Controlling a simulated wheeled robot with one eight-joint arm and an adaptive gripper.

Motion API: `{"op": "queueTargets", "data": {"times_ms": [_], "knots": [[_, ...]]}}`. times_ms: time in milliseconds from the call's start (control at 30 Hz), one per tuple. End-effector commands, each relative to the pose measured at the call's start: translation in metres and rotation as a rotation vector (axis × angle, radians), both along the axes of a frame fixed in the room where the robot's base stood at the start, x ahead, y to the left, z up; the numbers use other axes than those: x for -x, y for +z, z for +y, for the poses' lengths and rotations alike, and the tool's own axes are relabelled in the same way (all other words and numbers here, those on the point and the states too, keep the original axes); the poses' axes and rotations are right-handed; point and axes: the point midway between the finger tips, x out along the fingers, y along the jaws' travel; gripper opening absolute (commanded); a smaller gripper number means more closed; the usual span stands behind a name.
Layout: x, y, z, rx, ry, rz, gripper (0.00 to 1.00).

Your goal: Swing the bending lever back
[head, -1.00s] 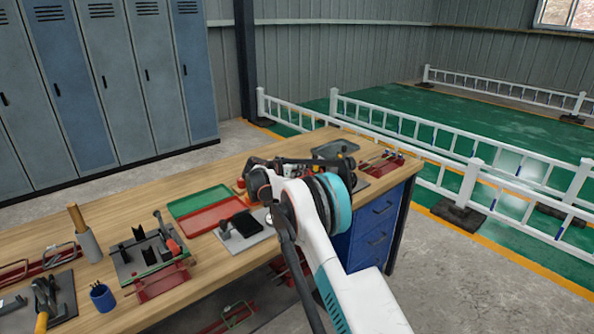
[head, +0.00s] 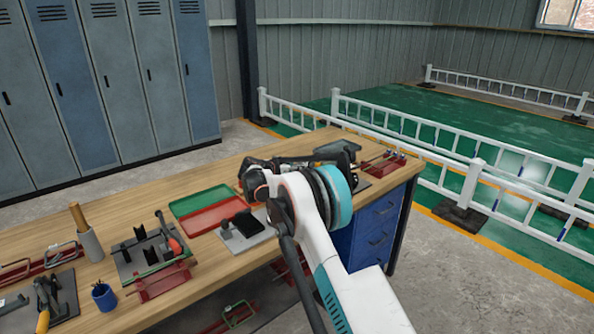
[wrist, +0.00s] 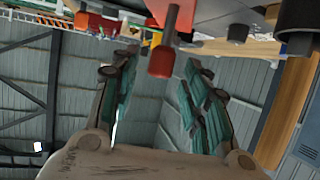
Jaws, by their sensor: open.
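In the wrist view a red-gripped handle (wrist: 162,64), which looks like the bending lever's, stands between the fingertips of my gripper (wrist: 160,56). The teal-padded fingers are open, with a visible gap on each side of the handle, and I see no contact. In the head view my gripper (head: 254,178) is a dark shape over the right part of the workbench, largely hidden by my white arm. The lever and its bender cannot be made out clearly there. A dark device (head: 343,152) stands just behind my arm.
The wooden workbench (head: 140,190) carries a green tray (head: 200,200), a red tray (head: 215,217), a grey plate with black blocks (head: 240,238) and a blue cup (head: 103,296). Red racks (head: 388,161) are at its right end. White railings (head: 420,130) stand behind.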

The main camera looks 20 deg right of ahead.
Motion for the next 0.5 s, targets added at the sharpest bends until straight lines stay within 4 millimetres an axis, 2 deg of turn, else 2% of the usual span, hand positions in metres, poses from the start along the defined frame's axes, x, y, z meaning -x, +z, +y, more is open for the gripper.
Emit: {"op": "queueTargets", "data": {"times_ms": [233, 500], "knots": [[0.027, 0.020, 0.042, 0.000, 0.004, 0.001, 0.42], [0.045, 0.033, 0.068, 0.000, 0.002, -0.001, 0.42]]}}
